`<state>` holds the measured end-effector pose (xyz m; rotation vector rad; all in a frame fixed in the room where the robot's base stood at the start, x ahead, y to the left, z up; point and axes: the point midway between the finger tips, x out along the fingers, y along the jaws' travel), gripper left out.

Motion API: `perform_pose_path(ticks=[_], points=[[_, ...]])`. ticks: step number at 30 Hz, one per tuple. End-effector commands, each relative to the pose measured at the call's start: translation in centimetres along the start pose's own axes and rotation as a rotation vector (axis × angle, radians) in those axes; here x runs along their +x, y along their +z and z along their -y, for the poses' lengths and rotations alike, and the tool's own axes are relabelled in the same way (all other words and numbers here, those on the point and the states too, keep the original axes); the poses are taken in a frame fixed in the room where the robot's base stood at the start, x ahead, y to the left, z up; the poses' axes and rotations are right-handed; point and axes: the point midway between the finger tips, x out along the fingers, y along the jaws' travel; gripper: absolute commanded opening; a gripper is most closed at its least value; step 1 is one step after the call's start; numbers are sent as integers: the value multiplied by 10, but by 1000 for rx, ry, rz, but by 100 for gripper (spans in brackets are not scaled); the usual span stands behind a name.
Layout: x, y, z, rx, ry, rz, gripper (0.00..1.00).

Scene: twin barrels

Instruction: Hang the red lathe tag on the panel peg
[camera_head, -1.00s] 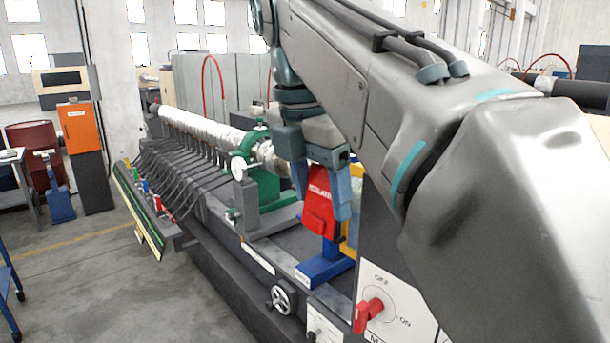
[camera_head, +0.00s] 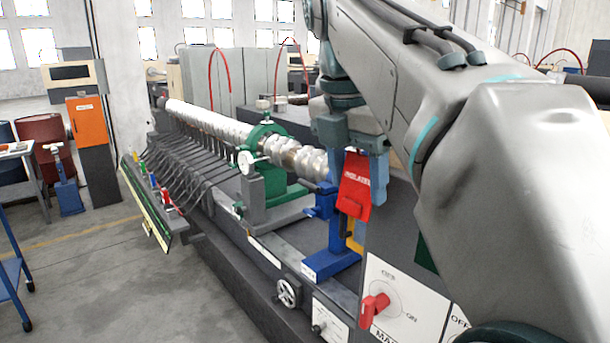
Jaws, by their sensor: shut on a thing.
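My gripper (camera_head: 358,162) is shut on the red lathe tag (camera_head: 355,187), which hangs from the fingers with white lettering on its front. The tag is in the air in front of the lathe, right of the blue stand (camera_head: 332,240) and above the white-faced control panel (camera_head: 395,305). The panel has an OFF/ON dial with a red knob (camera_head: 374,306). The tag is apart from the panel face. I cannot make out a peg on the panel; my arm covers much of its right and upper part.
The lathe's long silver workpiece (camera_head: 215,124) runs toward the back left through a green steady rest (camera_head: 268,155). A handwheel (camera_head: 287,292) is on the lathe's front. An orange box (camera_head: 86,122) stands at the left.

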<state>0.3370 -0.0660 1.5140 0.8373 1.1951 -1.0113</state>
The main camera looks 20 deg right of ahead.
Motion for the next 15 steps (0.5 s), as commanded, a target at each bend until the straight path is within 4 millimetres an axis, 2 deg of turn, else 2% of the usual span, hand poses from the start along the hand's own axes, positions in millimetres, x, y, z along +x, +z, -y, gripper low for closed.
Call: perform_pose_path(ticks=[15], points=[[8,30,0,2,0,0,34]])
